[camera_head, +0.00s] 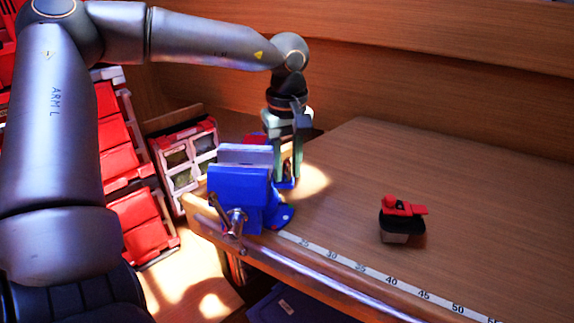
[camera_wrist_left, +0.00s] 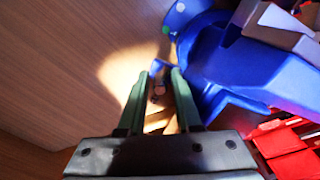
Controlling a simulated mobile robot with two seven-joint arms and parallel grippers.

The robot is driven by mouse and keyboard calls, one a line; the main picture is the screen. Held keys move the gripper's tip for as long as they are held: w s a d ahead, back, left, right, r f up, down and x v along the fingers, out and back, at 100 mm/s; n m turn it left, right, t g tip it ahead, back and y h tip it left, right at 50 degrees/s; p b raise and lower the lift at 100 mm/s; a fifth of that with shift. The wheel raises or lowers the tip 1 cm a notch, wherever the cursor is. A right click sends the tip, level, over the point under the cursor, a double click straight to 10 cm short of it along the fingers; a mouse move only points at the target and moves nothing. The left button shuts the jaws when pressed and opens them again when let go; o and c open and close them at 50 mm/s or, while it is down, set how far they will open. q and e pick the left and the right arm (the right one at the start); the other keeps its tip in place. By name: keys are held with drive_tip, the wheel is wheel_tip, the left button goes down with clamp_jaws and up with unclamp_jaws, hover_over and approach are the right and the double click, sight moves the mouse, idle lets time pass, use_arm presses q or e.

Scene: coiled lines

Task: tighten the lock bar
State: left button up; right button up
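A blue bench vise (camera_head: 238,190) with grey jaws stands at the near left corner of the workbench. Its body also shows in the left wrist view (camera_wrist_left: 235,65). My left gripper (camera_head: 288,178) points down just right of and behind the vise. In the left wrist view my left gripper (camera_wrist_left: 161,75) has its two green fingers apart. A small blue lug with a grey pin-like part (camera_wrist_left: 159,90), perhaps the lock bar, shows in the gap between them. I cannot tell whether either finger touches it. My right gripper is not in view.
A red-and-black tool with a grey base (camera_head: 402,222) stands on the workbench (camera_head: 345,170) to the right. A ruler strip (camera_head: 380,277) runs along the front edge. Red bins (camera_head: 118,160) are at the left. The bench between vise and tool is clear.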

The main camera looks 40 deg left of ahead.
use_arm(q)
drive_tip(key=shift+o, duration=1.1)
drive_tip(key=shift+n, duration=0.3)
